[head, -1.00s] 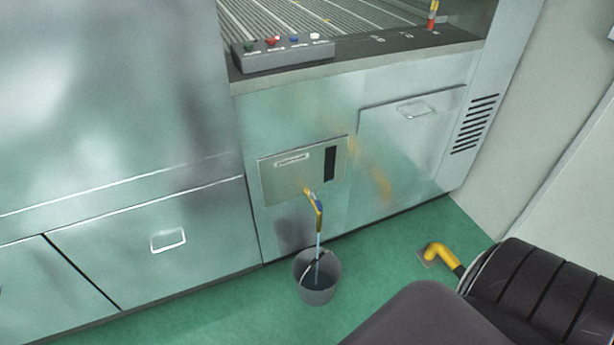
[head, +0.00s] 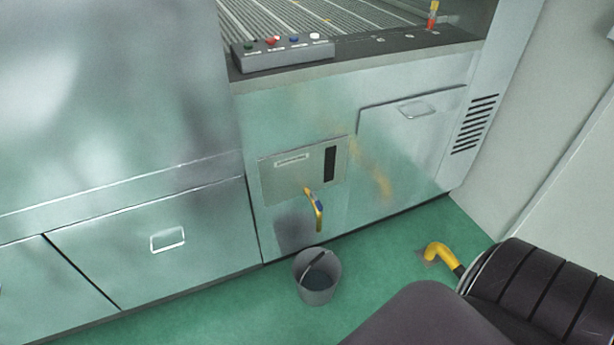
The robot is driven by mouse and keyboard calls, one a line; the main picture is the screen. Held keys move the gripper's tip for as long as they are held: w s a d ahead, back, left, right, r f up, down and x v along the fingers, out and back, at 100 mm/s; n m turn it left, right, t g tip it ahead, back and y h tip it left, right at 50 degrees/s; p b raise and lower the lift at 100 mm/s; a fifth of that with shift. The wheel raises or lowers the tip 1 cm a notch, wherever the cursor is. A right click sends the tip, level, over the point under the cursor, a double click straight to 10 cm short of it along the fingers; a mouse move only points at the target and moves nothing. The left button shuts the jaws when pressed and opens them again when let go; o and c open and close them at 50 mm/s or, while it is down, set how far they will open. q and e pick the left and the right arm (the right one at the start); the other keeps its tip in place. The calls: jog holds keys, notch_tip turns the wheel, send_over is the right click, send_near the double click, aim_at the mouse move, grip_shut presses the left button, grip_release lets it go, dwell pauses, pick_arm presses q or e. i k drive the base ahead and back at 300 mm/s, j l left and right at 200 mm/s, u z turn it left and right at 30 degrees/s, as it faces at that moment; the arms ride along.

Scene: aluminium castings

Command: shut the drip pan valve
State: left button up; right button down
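The drip pan valve (head: 313,201) is a small brass tap with a blue part, sticking out from the lower edge of a metal panel (head: 285,180) on the machine front. Its spout points down, and no stream shows below it. The exact angle of its handle is too small to tell. A grey bucket (head: 317,287) stands upright on the floor under the spout, with dark liquid inside and its handle across the opening.
A control box (head: 283,55) with coloured buttons sits on the ledge above. A drawer (head: 160,240) and a cabinet door (head: 412,150) flank the panel. A bent yellow pipe (head: 440,250) stands on the green floor at right. The floor around the bucket is clear.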

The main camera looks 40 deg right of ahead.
aim_at(313, 197)
jog(key=z, duration=1.25)
jog(key=i+l, duration=0.1)
jog(key=l, duration=0.3)
jog(key=i+l+z, duration=0.15)
jog(key=l, duration=0.3)
jog(key=i+l, duration=0.1)
jog(key=l, duration=0.3)
jog(key=i+l+z, duration=0.1)
jog(key=l, duration=0.3)
